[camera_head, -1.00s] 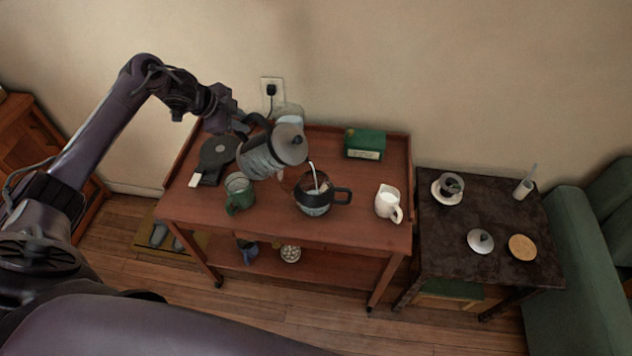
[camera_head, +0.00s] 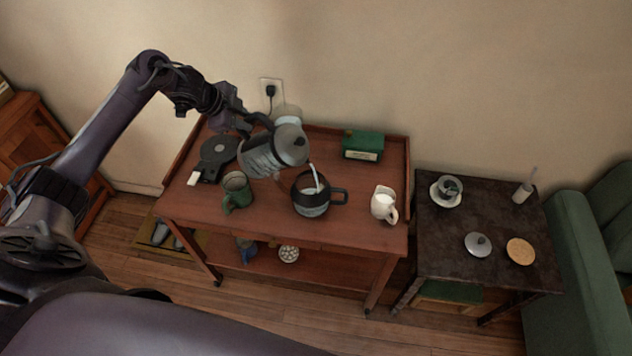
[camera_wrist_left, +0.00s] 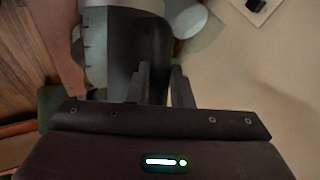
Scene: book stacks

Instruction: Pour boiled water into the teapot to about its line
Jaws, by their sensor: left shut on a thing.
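My left gripper (camera_head: 247,122) is shut on the handle of the kettle (camera_head: 262,155), a grey see-through jug with a dark lid. The kettle is held above the cart, tilted to the right. A pale stream of water (camera_head: 315,175) runs from its spout into the open teapot (camera_head: 311,207), which has a dark rim and a dark handle at right. The teapot stands upright on the cart. Its water level against the line is too small to tell. In the left wrist view the gripper fingers (camera_wrist_left: 160,84) are at the dark handle, beside the kettle body (camera_wrist_left: 105,45). My right gripper is not seen.
The wooden cart (camera_head: 270,223) also bears a green mug (camera_head: 237,190), a black kettle base (camera_head: 218,150), a green box (camera_head: 362,145) and a white jug (camera_head: 384,204). A dark side table (camera_head: 440,240) at right holds a cup, a silver lid (camera_head: 478,245) and a round coaster (camera_head: 520,251).

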